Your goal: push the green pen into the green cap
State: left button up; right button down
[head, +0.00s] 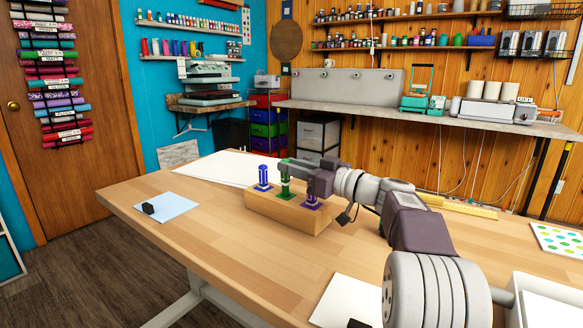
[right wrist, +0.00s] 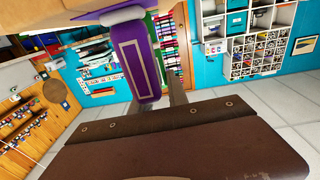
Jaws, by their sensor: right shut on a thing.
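The wooden block (head: 275,212) stands on the table with a blue, a green and a purple piece upright in a row. The green pen (head: 285,183) is upright at the middle place, over a green square (head: 285,196) on the block's top. My right gripper (head: 287,165) reaches in from the right and is shut on the pen's upper part. I cannot clearly tell the green cap from the pen, or how deep the pen sits. In the right wrist view a purple piece (right wrist: 135,60) hides most of the green one. My left gripper is not in view.
The blue pen (head: 263,177) stands left of the green one; the purple one (head: 310,193) stands to its right, below my gripper. A small black block (head: 149,208) lies on a pale blue sheet (head: 180,207). The front left of the table is clear.

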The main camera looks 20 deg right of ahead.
jog(key=shift+a+f+b, duration=0.15)
jog(key=shift+f+b, duration=0.4)
jog(key=shift+f, duration=0.05)
jog(key=shift+r, duration=0.15)
jog(key=shift+r+p, duration=0.35)
jog(key=shift+r, duration=0.05)
jog(key=shift+d+r+p, duration=0.2)
jog(key=shift+r+p, duration=0.25)
jog(key=shift+r, duration=0.4)
jog(key=shift+a+b, duration=0.2)
jog(key=shift+b, duration=0.3)
